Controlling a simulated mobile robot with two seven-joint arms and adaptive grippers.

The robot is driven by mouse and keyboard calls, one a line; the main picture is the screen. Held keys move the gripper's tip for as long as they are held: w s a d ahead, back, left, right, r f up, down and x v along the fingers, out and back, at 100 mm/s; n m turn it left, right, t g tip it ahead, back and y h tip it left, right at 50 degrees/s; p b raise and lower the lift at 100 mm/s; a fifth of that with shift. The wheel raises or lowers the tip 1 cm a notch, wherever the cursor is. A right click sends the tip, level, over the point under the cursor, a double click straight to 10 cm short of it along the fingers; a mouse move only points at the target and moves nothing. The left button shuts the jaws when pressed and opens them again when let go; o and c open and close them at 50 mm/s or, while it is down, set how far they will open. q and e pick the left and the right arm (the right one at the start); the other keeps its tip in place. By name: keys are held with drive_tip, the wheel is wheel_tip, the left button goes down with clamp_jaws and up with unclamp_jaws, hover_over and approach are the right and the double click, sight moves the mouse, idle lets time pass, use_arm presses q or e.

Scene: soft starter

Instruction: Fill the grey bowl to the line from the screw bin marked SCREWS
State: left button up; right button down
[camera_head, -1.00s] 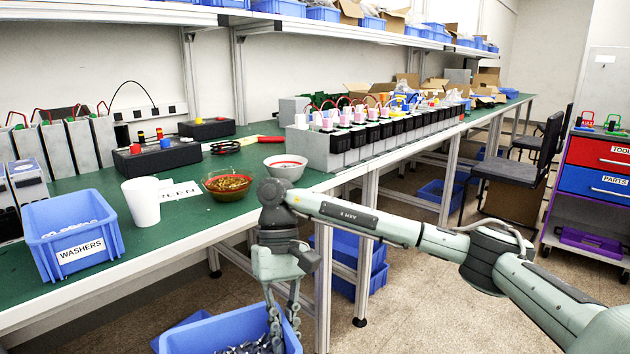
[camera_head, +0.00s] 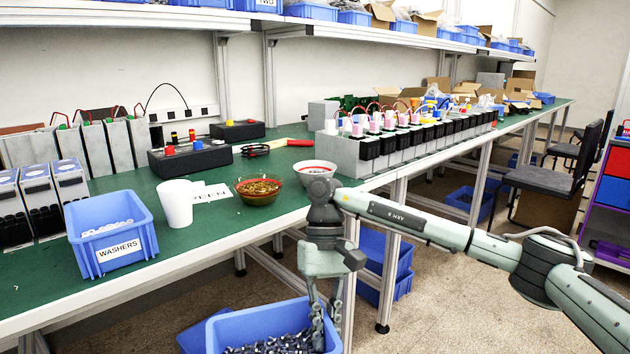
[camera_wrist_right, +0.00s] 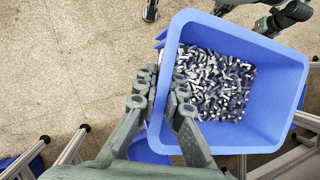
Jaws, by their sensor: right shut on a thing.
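The blue screw bin (camera_head: 262,326) holds many small metal screws and is partly cut off at the bottom of the head view. In the right wrist view the bin (camera_wrist_right: 285,75) is seen from above, with screws spread over its floor. No SCREWS label is visible. My right gripper (camera_head: 326,318) is shut on the bin's side wall, with its fingers (camera_wrist_right: 160,98) on either side of the rim. The bin is in front of the bench and below its top. The pale grey bowl (camera_head: 317,166) stands near the bench's front edge, with a red line inside. My left gripper is not in view.
Bench legs (camera_head: 390,255) and blue crates (camera_head: 372,262) are below.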

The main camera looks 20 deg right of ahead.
drive_tip(key=d+m, duration=0.2)
drive_tip(key=d, duration=0.7)
drive_tip(key=w+r+m+t+h, duration=0.1)
drive_tip(key=w+r+m+t, duration=0.3)
drive_tip(key=r+m, duration=0.6)
drive_tip(key=w+r+m+t+h, duration=0.1)
drive_tip(key=w+r+m+t, duration=0.4)
drive_tip(key=m, duration=1.5)
wheel_tip(320, 180, up, 5)
drive_tip(key=shift+d+r+h, duration=0.15)
drive_tip(key=shift+d+h, duration=0.15)
